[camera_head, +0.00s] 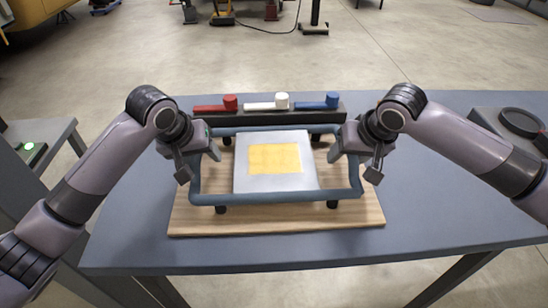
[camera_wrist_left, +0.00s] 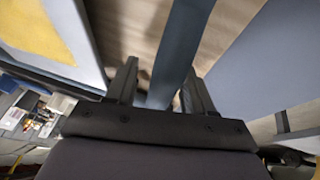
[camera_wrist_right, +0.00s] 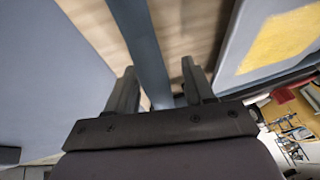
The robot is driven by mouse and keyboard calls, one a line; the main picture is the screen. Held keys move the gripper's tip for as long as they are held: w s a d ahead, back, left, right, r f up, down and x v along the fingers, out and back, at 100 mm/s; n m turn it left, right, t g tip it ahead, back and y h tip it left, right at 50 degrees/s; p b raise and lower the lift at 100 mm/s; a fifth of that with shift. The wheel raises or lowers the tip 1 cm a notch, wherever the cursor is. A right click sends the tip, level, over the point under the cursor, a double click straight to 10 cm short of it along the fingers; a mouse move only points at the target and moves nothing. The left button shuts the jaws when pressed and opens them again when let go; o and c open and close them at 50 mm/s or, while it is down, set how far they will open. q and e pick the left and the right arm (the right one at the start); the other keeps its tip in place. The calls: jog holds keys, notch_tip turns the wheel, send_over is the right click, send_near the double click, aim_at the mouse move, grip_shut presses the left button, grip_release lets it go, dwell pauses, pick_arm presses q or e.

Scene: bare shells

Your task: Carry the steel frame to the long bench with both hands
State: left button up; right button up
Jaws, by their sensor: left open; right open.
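The steel frame (camera_head: 275,198) is a blue-grey tube rectangle on short dark feet. It stands on a wooden board (camera_head: 350,215) on a blue-grey bench. A light grey plate with a yellow patch (camera_head: 275,158) lies inside the frame. My left gripper (camera_head: 197,168) is at the frame's left side bar; the bar (camera_wrist_left: 178,55) runs between its open fingers in the left wrist view. My right gripper (camera_head: 358,165) is at the right side bar; the bar (camera_wrist_right: 142,50) runs between its open fingers in the right wrist view. Finger contact with the bars cannot be told.
Behind the frame a dark block (camera_head: 270,115) carries red (camera_head: 217,103), white (camera_head: 267,101) and blue (camera_head: 318,101) handled pieces. A grey side table (camera_head: 45,135) stands at left. A dark round item (camera_head: 520,122) sits at right. The bench top (camera_head: 430,200) is clear right of the board.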

pick_arm(q)
jog(key=c, duration=1)
pick_arm(e)
jog(key=c, duration=1)
pick_arm(q)
jog(key=shift+w+r, duration=0.15)
jog(key=shift+r, duration=0.1)
pick_arm(e)
jog(key=shift+w+r, duration=0.15)
jog(key=shift+r, duration=0.1)
